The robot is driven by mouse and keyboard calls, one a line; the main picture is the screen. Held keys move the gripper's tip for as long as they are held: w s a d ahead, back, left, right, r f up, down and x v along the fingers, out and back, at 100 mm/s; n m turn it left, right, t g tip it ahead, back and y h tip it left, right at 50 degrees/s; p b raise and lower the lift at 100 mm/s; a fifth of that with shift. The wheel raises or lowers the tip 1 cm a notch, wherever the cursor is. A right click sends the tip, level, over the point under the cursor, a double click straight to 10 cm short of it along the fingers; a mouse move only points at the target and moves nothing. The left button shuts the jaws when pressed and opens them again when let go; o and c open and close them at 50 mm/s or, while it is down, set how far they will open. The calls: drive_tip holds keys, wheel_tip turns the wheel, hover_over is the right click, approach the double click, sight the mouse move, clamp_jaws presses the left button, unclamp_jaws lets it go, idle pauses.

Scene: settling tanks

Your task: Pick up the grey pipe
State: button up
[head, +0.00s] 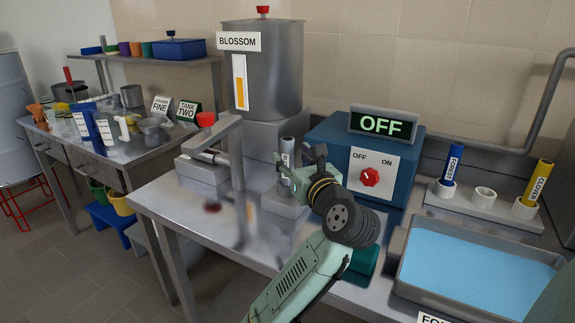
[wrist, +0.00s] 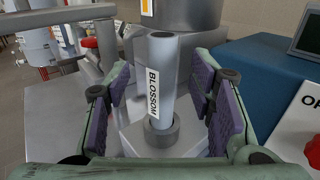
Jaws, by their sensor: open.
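The grey pipe (wrist: 162,85) stands upright in a round grey socket (wrist: 161,135) on a pale block in the wrist view. A white label reading BLOSSOM is on its side. In the head view the pipe (head: 287,152) shows partly, its lower part hidden behind my gripper. My gripper (wrist: 165,105) is open, with one purple-padded finger on each side of the pipe in the picture. Gaps show between the pads and the pipe. In the head view my gripper (head: 300,172) is at the pipe, in front of the tank.
A steel BLOSSOM tank (head: 264,75) stands behind the pipe. A blue box (head: 330,135) with a red knob and an OFF display is close on the right. A metal post with an arm (head: 238,155) is on the left. A water basin (head: 465,270) is at front right.

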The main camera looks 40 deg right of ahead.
sight(290, 154)
drive_tip(key=p+x, duration=0.1)
drive_tip(key=x, duration=0.3)
drive_tip(key=shift+w+d+f, duration=0.1)
drive_tip(key=shift+w+d, duration=0.1)
drive_tip(key=shift+w, duration=0.1)
clamp_jaws()
idle(0.3)
